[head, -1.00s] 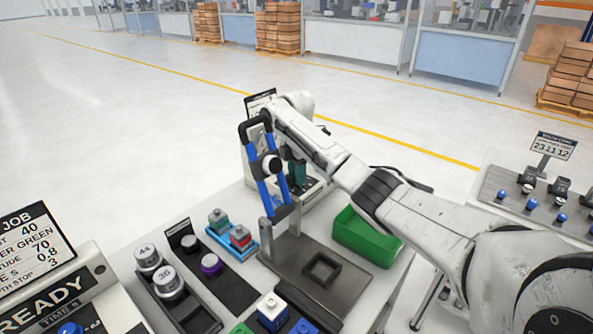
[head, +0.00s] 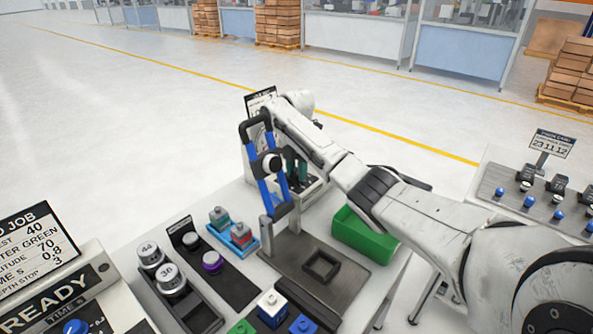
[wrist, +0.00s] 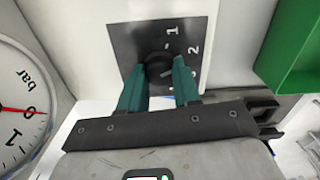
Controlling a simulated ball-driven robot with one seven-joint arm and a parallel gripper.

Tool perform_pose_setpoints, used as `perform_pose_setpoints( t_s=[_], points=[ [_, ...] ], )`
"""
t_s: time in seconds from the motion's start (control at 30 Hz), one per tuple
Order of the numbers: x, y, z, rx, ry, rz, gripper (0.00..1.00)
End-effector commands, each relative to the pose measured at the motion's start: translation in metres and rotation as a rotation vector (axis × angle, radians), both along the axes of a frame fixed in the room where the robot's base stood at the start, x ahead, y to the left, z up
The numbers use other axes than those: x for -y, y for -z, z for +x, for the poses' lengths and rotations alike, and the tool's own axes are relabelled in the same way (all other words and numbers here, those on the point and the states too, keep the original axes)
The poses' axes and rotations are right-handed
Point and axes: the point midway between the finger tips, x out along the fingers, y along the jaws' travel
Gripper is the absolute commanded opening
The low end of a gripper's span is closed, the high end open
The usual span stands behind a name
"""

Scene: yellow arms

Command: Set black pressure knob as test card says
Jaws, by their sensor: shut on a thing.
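The black pressure knob (wrist: 158,65) is in the wrist view, on a dark dial plate (wrist: 122,35) marked 1, 2 and more below. My gripper (wrist: 161,72) has its teal fingers on both sides of the knob and is shut on it. Its pointer is too hidden to read. A round bar gauge (wrist: 18,85) stands at the left; its red needle points near 0. In the head view my gripper (head: 292,172) is at a white panel behind the blue-handled press; the knob is hidden there. A small card (head: 260,98) stands behind my wrist, its text too small to read.
A press with blue handles (head: 266,190) stands just left of my arm. A green bin (head: 362,236) sits below my forearm and also shows in the wrist view (wrist: 296,50). Weights (head: 172,279) and coloured blocks (head: 272,306) lie in front. A job card (head: 35,245) stands at far left.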

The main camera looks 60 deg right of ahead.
Motion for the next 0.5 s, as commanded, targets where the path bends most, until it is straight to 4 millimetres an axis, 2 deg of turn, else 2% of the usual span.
perform_pose_setpoints(
  t_s=[0.2,0.23,0.5],
  points=[
    [-0.0001,-0.0008,0.0007,0.002,0.000,0.000,0.02],
    [-0.0001,-0.0008,0.0006,0.002,0.000,0.000,0.33],
    [0.0000,-0.0005,0.0004,0.001,0.001,0.000,0.58]
  ],
)
